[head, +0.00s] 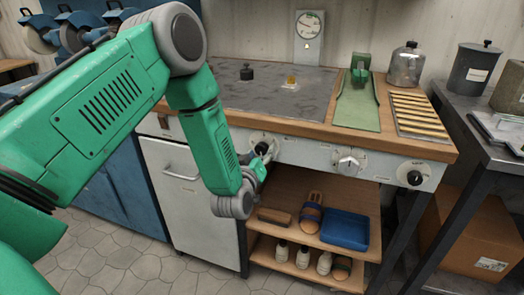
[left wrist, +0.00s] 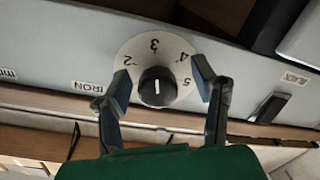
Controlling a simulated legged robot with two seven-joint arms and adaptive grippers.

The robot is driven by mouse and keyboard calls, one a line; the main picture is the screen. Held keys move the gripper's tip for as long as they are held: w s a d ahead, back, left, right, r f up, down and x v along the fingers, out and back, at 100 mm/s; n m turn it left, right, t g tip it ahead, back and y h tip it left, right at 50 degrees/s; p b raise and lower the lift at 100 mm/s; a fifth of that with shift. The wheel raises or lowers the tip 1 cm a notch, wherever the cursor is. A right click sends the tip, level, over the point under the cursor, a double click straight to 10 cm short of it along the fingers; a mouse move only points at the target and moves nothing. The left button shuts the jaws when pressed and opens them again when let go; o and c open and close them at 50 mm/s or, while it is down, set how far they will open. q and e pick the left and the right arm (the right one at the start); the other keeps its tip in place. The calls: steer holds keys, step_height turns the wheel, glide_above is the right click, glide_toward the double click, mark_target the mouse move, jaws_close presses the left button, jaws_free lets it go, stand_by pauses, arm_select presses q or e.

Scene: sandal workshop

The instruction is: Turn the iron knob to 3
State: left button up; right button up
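The iron knob (left wrist: 157,86) is a round black knob with a white line on its face. It sits on a pale dial plate (left wrist: 133,52) with the numbers 2, 3, 4 and 5 around it and an IRON label to the left. The white line runs nearly upright in the left wrist view, in line with the 3. My left gripper (left wrist: 161,80) is open, with one finger on each side of the knob and visible gaps. In the head view the iron knob (head: 262,148) is at the bench front's left, beside my left gripper (head: 260,164). My right gripper is out of view.
The panel also carries a silver knob (head: 347,163) and a black knob (head: 414,178) to the right. Shelves below hold brushes and a blue tray (head: 345,229). A white cabinet door (head: 178,195) is at left. A dark plate (head: 262,92) lies on top.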

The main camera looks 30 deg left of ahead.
arm_select(q)
steer(key=shift+r, duration=0.25)
steer(key=v, duration=1.1)
steer(key=shift+s+f, duration=0.2)
steer(key=shift+s, duration=0.15)
steer(key=shift+d, duration=0.1)
steer(key=s+d+f+m+g+h, duration=0.35)
steer(key=s+f+g, duration=0.25)
steer(key=s+f, duration=0.35)
steer(key=s+d+f+m+g+h, duration=0.2)
steer(key=s+d+f+m+g, duration=0.15)
steer(key=s+f+g, duration=0.4)
steer(key=s+a+f+m+g, duration=0.1)
steer(key=s+f, duration=0.4)
steer(key=s, duration=0.6)
steer(key=shift+m+g+y, duration=0.35)
steer(key=shift+m+g, duration=0.25)
steer(key=shift+g, duration=0.35)
